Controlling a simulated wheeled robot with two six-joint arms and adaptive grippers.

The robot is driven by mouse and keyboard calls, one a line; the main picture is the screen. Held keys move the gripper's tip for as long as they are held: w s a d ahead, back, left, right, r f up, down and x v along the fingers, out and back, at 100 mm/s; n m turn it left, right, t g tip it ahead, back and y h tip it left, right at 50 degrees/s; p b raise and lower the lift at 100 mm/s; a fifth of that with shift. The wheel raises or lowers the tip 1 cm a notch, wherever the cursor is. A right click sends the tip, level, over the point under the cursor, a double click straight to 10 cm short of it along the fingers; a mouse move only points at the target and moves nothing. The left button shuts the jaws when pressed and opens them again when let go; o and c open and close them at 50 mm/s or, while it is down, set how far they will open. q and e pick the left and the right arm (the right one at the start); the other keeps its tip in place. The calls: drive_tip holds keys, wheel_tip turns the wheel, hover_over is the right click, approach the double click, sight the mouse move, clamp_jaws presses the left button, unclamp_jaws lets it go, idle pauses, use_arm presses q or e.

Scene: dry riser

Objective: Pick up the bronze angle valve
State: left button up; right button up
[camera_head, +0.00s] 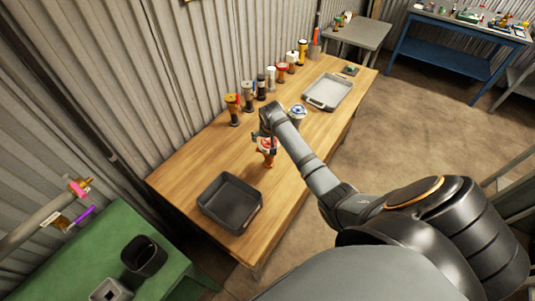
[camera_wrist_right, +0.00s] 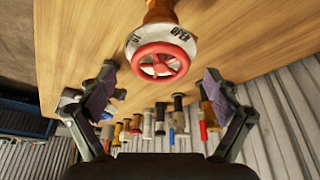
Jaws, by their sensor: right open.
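The bronze angle valve (camera_wrist_right: 160,12) has a red handwheel and a pale collar with lettering. It stands on the wooden table, and the wheel faces my right wrist camera. In the head view the valve (camera_head: 267,158) is partly hidden under my right gripper (camera_head: 268,137). In the wrist view my right gripper (camera_wrist_right: 158,88) is open. Its two fingers are spread on either side of the handwheel's line, with nothing between the pads, and the wheel lies just beyond them. My left gripper is not in view.
A dark tray (camera_head: 230,203) lies at the table's near end and a grey tray (camera_head: 328,91) at its far end. Several fittings (camera_head: 248,95) stand along the corrugated wall. A white-and-blue-topped fitting (camera_head: 298,113) stands close to my right arm. A green table (camera_head: 95,262) is at lower left.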

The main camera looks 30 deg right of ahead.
sight(269, 141)
drive_tip(key=shift+s+p+x, duration=0.2)
drive_tip(key=shift+p+x, duration=0.1)
drive_tip(key=shift+x, duration=1.65)
drive_tip(key=shift+a+f, duration=0.1)
drive_tip(key=c, duration=1.4)
drive_tip(key=shift+c, duration=0.5)
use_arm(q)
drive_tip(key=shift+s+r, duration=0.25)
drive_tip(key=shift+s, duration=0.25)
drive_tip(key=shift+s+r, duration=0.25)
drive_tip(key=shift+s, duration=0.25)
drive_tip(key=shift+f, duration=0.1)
use_arm(e)
drive_tip(key=shift+r, duration=0.2)
